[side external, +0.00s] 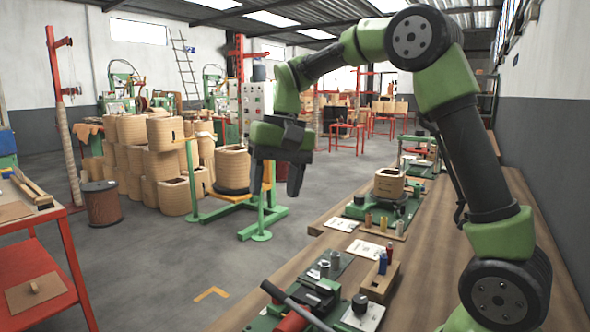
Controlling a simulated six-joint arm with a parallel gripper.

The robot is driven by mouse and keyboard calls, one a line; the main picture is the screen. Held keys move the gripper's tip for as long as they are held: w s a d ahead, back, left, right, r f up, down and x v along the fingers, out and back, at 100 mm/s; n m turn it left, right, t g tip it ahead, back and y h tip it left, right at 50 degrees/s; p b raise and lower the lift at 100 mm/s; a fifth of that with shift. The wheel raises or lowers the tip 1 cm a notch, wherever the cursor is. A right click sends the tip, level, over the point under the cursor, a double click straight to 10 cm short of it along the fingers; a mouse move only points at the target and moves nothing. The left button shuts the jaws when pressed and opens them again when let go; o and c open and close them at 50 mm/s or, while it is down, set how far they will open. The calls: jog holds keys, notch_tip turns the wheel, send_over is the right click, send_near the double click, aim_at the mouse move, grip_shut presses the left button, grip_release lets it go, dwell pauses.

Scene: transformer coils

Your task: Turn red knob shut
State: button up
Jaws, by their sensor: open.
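My gripper (276,190) hangs from the green arm at the picture's centre left. Its two dark fingers point down and stand apart, with nothing between them. It appears high above the left edge of the workbench (428,265). I cannot make out a red knob for certain. A red part (292,322) sits under a dark lever (296,303) on the green device at the bottom edge, partly cut off by the frame. A dark round knob (360,303) stands on a plate beside it. My gripper is well above these and touches none of them.
A wooden block (380,283) holds small blue and red bottles. A coil (389,183) sits on a green fixture farther along the bench. Stacked coils (160,165) and a green-yellow stand (262,222) are on the floor behind. A red table (30,240) is at left.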

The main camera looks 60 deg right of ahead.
jog(key=s+a+r+n+t, duration=0.1)
jog(key=s+a+r+t, duration=0.1)
jog(key=s, duration=0.4)
jog(key=shift+a+r, duration=0.65)
jog(key=shift+r, duration=0.2)
jog(key=w+d+f+m+g, duration=0.3)
jog(key=w+d+f, duration=0.3)
jog(key=w+f, duration=0.25)
jog(key=w+d+f+m+g+y, duration=0.2)
jog(key=d+f+g, duration=0.15)
jog(key=f, duration=0.85)
jog(key=shift+t, duration=0.55)
jog(key=x, duration=0.8)
jog(key=shift+d+f, duration=0.15)
jog(key=shift+f, duration=0.2)
